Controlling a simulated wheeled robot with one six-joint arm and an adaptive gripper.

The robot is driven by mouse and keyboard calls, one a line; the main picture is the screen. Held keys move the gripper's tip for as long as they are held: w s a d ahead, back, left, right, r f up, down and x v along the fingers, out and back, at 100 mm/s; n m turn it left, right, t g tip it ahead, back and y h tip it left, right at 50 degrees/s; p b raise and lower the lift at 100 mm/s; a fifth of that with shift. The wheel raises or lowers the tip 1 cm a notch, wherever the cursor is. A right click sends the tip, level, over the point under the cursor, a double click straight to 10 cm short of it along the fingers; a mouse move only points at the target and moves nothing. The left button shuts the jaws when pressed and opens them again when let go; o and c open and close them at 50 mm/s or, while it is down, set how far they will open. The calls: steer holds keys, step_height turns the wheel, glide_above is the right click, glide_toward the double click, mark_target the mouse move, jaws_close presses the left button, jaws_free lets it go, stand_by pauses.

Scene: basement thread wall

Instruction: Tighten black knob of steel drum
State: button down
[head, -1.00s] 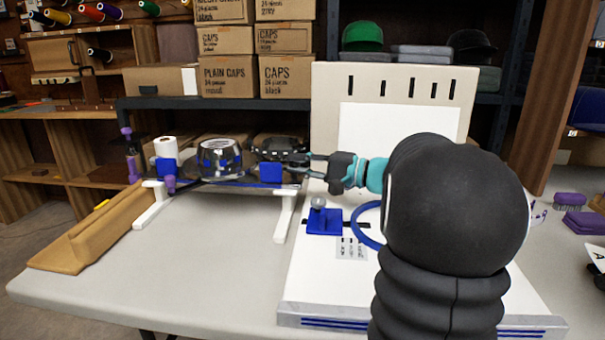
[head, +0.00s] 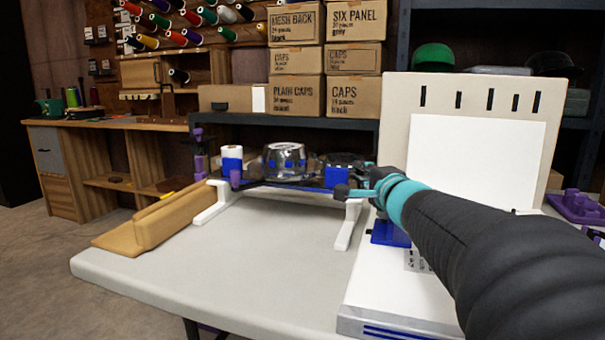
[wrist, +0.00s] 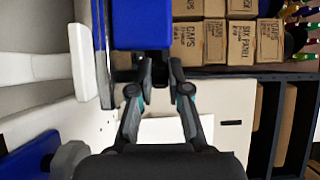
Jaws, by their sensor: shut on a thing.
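The steel drum (head: 284,160) is a shiny metal ring with blue marks, in a low stand with white feet (head: 348,222) on the table. A blue block (head: 337,177) sits at the stand's right end; a blue block also fills the top of the wrist view (wrist: 142,22). My gripper (wrist: 152,72) is at this block's edge, its fingers closed together on a small dark part, apparently the black knob. The knob is mostly hidden between the fingertips. In the head view the gripper (head: 352,188) is at the stand's right end, its tips hard to make out.
A white-topped machine base (head: 400,290) with an upright panel (head: 478,150) is close on the right. A blue clamp-like fixture (head: 390,234) stands near my gripper. A tan trough (head: 150,222) lies at the table's left. The table's front middle (head: 250,270) is clear.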

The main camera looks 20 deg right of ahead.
steer(key=shift+m+h, duration=0.7)
steer(key=shift+h, duration=0.4)
steer(key=c, duration=1.4)
jaws_free()
steer(key=shift+s, duration=0.1)
steer(key=shift+s, duration=0.3)
steer(key=shift+s+a, duration=0.2)
steer(key=shift+s, duration=0.9)
steer(key=shift+s+a, duration=0.15)
steer(key=shift+s, duration=1)
steer(key=shift+s+a, duration=0.2)
steer(key=shift+s, duration=0.9)
